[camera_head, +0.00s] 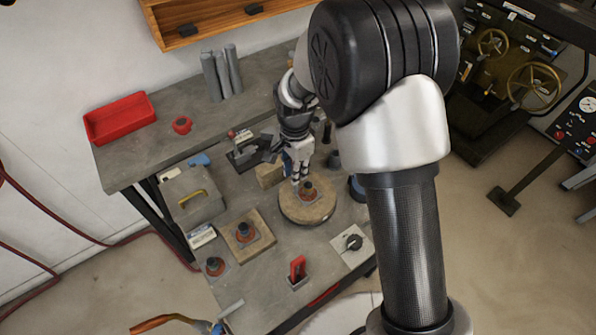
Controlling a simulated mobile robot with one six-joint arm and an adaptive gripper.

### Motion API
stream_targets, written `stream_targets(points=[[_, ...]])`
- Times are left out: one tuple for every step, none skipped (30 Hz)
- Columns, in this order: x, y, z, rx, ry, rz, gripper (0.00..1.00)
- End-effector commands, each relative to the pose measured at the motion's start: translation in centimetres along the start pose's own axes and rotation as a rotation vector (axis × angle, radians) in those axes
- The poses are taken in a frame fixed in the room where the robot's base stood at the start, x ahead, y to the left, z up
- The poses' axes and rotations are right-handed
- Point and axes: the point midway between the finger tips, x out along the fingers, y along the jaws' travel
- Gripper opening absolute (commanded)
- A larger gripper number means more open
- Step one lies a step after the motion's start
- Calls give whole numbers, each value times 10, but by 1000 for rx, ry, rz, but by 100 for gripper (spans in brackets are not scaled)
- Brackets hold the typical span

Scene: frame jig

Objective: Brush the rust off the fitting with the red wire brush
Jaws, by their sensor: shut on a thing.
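My gripper (297,177) points down over the round wooden board (297,214), close beside a fitting (308,187). The fitting has a dark top and a rusty red-brown base. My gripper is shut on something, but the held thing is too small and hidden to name. I cannot tell whether it touches the fitting. Similar fittings are a dark-topped one (242,230) on a square wooden board and a lower one (214,265) at the front left. A red upright piece (297,267) stands on a small grey base at the front edge; I cannot tell whether it is the wire brush.
A grey box with a yellow handle (190,197) stands left on the bench. My arm covers the right side.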

Motion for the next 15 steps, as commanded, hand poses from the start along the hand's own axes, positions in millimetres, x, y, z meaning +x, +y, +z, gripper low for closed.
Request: stream_targets(points=[[0, 1, 0, 0, 0, 0, 0], [0, 2, 0, 0, 0, 0, 0], [0, 3, 0, 1, 0, 0, 0], [0, 5, 0, 1, 0, 0, 0], [0, 6, 0, 1, 0, 0, 0], [0, 8, 0, 1, 0, 1, 0], [1, 10, 0, 1, 0, 2, 0], [1, 12, 0, 2, -1, 2, 0], [1, 15, -1, 2, 0, 1, 0], [1, 16, -1, 2, 0, 0, 0], [1, 18, -1, 2, 0, 0, 0], [1, 21, -1, 2, 0, 0, 0], [1, 22, -1, 2, 0, 0, 0], [1, 24, -1, 2, 0, 1, 0], [1, 25, -1, 1, 0, 1, 0]])
